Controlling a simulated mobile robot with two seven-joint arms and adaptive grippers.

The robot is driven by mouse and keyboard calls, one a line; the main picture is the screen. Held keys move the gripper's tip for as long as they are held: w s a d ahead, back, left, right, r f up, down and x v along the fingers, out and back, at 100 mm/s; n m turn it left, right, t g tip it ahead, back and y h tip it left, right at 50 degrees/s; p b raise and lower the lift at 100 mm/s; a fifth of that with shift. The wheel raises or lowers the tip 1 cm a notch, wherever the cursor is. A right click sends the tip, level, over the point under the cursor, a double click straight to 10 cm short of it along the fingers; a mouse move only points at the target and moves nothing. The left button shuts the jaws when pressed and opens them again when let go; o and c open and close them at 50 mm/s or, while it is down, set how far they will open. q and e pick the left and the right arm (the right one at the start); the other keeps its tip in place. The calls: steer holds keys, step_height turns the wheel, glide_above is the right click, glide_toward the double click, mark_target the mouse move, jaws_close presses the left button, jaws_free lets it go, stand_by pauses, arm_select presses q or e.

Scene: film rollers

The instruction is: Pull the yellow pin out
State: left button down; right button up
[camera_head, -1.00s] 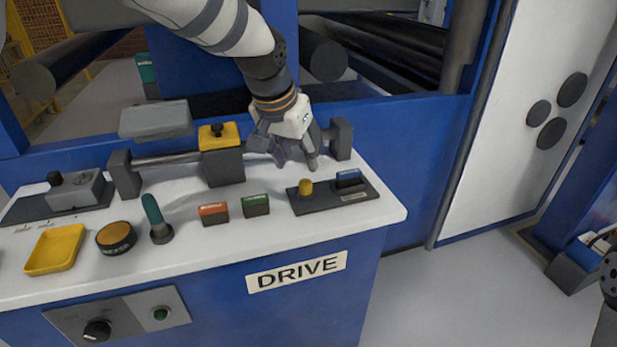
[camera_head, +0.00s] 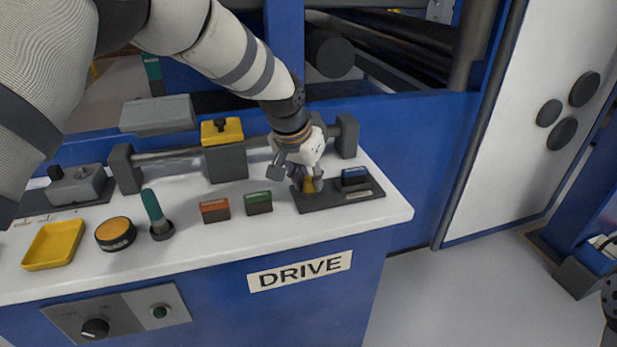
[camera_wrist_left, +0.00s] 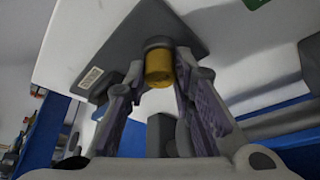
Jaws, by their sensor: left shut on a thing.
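The yellow pin (camera_head: 309,185) stands on a dark base plate (camera_head: 322,204) at the right end of the white console top. My left gripper (camera_head: 306,182) has come down over it and is shut on it. In the left wrist view the pin (camera_wrist_left: 158,66) shows between the two fingertips of the gripper (camera_wrist_left: 157,82), upright on the grey plate (camera_wrist_left: 138,32). The pin's lower end is hidden in the plate.
A blue block (camera_head: 354,177) sits on the same plate, right of the pin. Green (camera_head: 258,203) and orange (camera_head: 215,210) blocks stand to the left. A rail with a yellow-topped slider (camera_head: 222,132) runs behind. The console's front right corner is clear.

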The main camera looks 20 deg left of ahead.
arm_select(q)
step_height(320, 180, up, 2)
steer(key=shift+r+p, duration=0.1)
steer(key=shift+p, duration=0.35)
steer(key=shift+f, duration=0.25)
steer(key=c, duration=1.4)
jaws_free()
steer(key=shift+o, duration=0.2)
arm_select(e)
steer(key=shift+w+r, duration=0.4)
steer(key=shift+r, duration=0.05)
arm_select(q)
steer(key=v, duration=1.2)
steer(key=shift+w, duration=0.1)
